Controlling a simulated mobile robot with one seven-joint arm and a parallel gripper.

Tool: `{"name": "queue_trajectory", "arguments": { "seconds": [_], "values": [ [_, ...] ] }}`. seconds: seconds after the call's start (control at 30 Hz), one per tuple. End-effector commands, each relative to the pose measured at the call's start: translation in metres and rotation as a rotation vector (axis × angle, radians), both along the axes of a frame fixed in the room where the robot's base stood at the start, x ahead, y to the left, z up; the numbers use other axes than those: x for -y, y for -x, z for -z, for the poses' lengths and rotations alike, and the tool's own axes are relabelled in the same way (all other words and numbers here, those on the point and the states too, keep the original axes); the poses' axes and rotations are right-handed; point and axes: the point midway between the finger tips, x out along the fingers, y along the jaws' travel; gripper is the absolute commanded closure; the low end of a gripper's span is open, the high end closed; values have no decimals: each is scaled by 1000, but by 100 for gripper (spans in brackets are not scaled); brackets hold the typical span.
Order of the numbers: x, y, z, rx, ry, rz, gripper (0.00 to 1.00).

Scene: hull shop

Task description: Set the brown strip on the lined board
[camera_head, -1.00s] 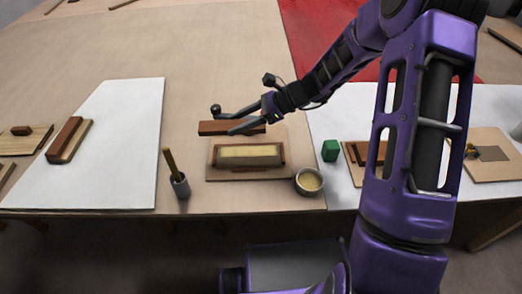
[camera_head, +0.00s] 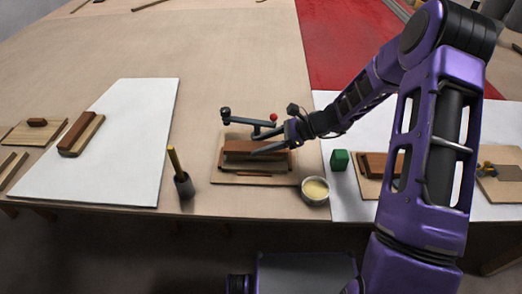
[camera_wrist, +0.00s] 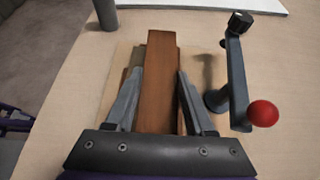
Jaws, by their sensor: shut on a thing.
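The brown strip (camera_head: 238,146) is a long reddish-brown bar. My gripper (camera_head: 268,143) is shut on it, and in the wrist view the strip (camera_wrist: 160,65) runs lengthwise between the two fingers (camera_wrist: 160,82). The strip is over a tan board (camera_head: 224,166) near the table's front edge, roughly parallel to the board's long side. A pale raised bed on this board is now mostly hidden under the strip. The board (camera_wrist: 111,88) also shows beneath it in the wrist view. I cannot tell whether the strip touches the bed.
A cup with a brush (camera_head: 184,184), a round tin (camera_head: 315,191) and a green block (camera_head: 340,160) stand nearby.

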Motion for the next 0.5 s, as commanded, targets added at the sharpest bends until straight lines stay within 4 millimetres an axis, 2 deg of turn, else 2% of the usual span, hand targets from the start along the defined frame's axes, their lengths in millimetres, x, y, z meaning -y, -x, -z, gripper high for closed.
{"name": "queue_trajectory", "arguments": {
  "seconds": [0.03, 0.13, 0.5],
  "values": [
    [0, 0, 10, -3, -1, 1, 100],
    [0, 0, 22, -2, 0, 0, 100],
    [0, 0, 26, -1, 0, 0, 100]
  ]
}}
